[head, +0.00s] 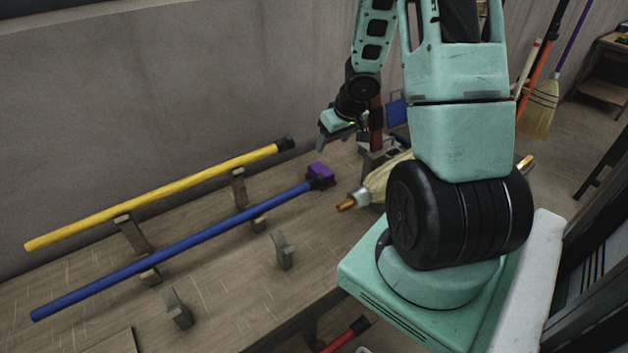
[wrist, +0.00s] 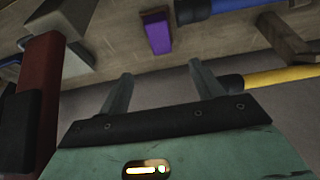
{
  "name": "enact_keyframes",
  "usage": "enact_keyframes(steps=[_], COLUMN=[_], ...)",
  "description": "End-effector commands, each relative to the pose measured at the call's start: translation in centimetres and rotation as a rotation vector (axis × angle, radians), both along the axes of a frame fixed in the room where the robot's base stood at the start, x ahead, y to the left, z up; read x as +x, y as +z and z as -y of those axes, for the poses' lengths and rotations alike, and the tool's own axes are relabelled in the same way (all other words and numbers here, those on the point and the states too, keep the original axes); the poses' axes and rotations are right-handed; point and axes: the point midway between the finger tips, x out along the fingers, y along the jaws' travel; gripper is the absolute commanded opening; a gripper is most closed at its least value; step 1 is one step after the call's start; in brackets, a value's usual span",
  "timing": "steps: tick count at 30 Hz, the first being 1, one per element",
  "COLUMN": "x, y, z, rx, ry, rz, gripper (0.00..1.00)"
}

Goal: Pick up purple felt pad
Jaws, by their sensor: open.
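The purple felt pad (head: 319,170) is a small purple block on the workbench (head: 215,285), by the black-capped end of the blue handle. It also shows in the wrist view, where the pad (wrist: 157,38) lies past the fingertips, roughly in line with the gap between them. My gripper (head: 326,143) is above the bench near the wall, behind the pad in the head view. In the wrist view my gripper (wrist: 158,72) has its two fingers spread with nothing between them. The gripper and pad are apart.
A blue handle (head: 180,247) and a yellow handle (head: 160,194) rest on wooden supports to the left. A dark red upright part (head: 376,125) stands close right of my gripper. The wall runs behind.

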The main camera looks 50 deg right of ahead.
Motion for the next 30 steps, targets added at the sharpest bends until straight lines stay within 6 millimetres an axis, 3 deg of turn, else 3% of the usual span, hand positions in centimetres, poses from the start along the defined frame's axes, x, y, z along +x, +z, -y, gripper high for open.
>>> enact_keyframes(steps=[1,10,23,30], x=[0.4,2.6,3.8,4.8], y=[-1.9,-7.3,-10.1,-13.4], z=[0.1,0.5,0.8,0.9], rx=[0.0,-0.001,-0.001,-0.002], ry=[0.001,0.002,0.002,0.002], rz=[-0.001,-0.001,-0.001,-0.001], gripper=[0.65,0.65,0.65,0.65])
